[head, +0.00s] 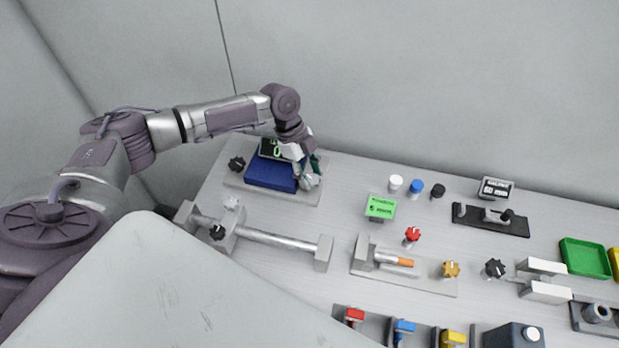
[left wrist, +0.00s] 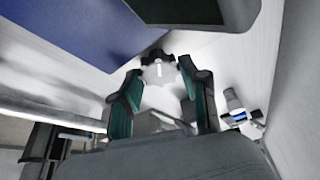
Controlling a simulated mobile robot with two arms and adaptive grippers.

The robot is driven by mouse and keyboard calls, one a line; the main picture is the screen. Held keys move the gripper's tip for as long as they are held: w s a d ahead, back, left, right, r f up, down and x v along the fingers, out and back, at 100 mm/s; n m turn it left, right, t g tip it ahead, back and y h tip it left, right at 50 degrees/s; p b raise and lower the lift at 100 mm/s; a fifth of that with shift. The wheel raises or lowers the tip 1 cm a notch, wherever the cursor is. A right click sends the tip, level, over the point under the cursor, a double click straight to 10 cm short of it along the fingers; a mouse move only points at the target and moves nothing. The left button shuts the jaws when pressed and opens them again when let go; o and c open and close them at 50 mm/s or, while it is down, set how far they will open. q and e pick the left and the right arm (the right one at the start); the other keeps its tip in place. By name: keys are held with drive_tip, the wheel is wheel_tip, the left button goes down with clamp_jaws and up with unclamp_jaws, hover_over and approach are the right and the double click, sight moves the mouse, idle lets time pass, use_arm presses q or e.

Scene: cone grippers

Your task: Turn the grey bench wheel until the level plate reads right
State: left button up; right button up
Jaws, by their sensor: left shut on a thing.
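The grey wheel (head: 311,183) sits at the right side of the blue block (head: 268,175) at the back left of the bench. My left gripper (head: 306,173) comes down over it and is shut on it, hiding part of it. In the left wrist view the pale lobed wheel (left wrist: 158,74) shows between the two fingers of my left gripper (left wrist: 160,95). A dark plate with green figures (head: 270,149) stands behind the blue block. My gripper partly covers it, and its full reading cannot be made out. My right gripper is not in view.
A black knob (head: 237,163) stands left of the blue block. A rail with end blocks (head: 280,240) lies in front. A green sign (head: 381,207), several coloured knobs, a black fixture (head: 490,219) and a green tray (head: 585,258) are to the right. A wall rises behind.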

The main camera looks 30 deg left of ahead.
use_arm(q)
drive_tip(key=shift+m+g+b, duration=0.3)
drive_tip(key=shift+m+b, duration=0.05)
drive_tip(key=shift+m, duration=0.35)
drive_tip(key=o, duration=1.1)
drive_tip(key=shift+o, duration=0.2)
drive_tip(key=shift+r, duration=0.1)
